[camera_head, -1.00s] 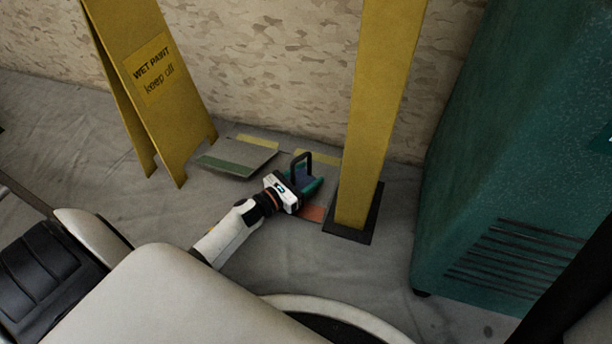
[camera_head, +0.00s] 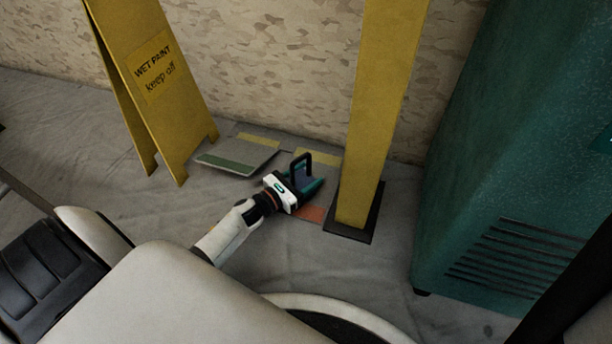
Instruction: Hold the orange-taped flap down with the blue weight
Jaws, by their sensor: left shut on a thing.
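My left gripper (camera_head: 301,192) is shut on the blue weight (camera_head: 305,180), a dark blue block with a black loop handle. The gripper hides part of the weight. The weight is over the flap with the orange tape (camera_head: 311,214), whose orange strip shows just in front of it, left of the yellow post. I cannot tell whether the weight touches the flap. A second flap with green tape (camera_head: 228,164) lies to the left, its front edge looking raised. My right gripper is not in view.
A yellow post (camera_head: 376,120) on a black base (camera_head: 354,222) stands close right of the weight. A yellow wet-paint sign (camera_head: 155,75) stands at the left. A teal cabinet (camera_head: 500,190) fills the right. Bare sheet (camera_head: 340,265) lies in front.

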